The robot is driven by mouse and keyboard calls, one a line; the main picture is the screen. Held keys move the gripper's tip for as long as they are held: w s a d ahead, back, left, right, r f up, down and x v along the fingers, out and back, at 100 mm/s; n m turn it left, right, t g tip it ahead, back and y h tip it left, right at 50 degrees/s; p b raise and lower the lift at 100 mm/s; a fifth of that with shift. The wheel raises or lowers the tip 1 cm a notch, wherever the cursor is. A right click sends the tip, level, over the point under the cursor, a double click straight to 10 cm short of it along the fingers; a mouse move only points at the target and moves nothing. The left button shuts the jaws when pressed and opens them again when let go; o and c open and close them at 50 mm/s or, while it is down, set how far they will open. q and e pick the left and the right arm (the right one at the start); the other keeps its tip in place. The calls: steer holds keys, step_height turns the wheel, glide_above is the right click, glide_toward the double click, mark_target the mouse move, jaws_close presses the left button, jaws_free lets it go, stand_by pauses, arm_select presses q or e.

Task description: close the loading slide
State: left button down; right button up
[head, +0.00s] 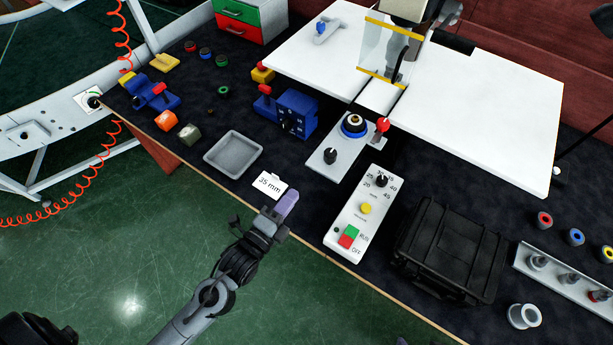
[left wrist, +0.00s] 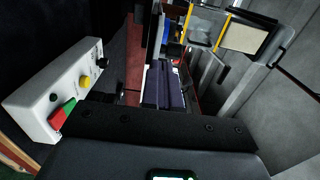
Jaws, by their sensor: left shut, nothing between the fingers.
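A white plate with a black knob and a round dark-and-gold fixture looks like the loading slide (head: 326,169). It sticks out towards me from the slot between the two halves of the white machine table, below the tool head (head: 398,48). My left gripper (head: 287,202) is over the bench's front edge, by the 35 mm card, to the lower left of the slide and apart from it. Its purple fingers are together and empty. They also show in the left wrist view (left wrist: 166,84). The slide is not clear in that view. My right gripper is not seen.
A white control box (head: 349,226) with knob and buttons stands right of my gripper; it also shows in the left wrist view (left wrist: 45,105). A red-knobbed lever (head: 382,126) stands beside the slide. A blue block (head: 297,113), grey tray (head: 233,154) and black case (head: 450,248) lie around.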

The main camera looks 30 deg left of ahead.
mark_target(313, 169)
arm_select(q)
steer(key=w, duration=0.5)
steer(key=w+d, duration=0.1)
steer(key=w, duration=0.1)
steer(key=shift+w, duration=0.35)
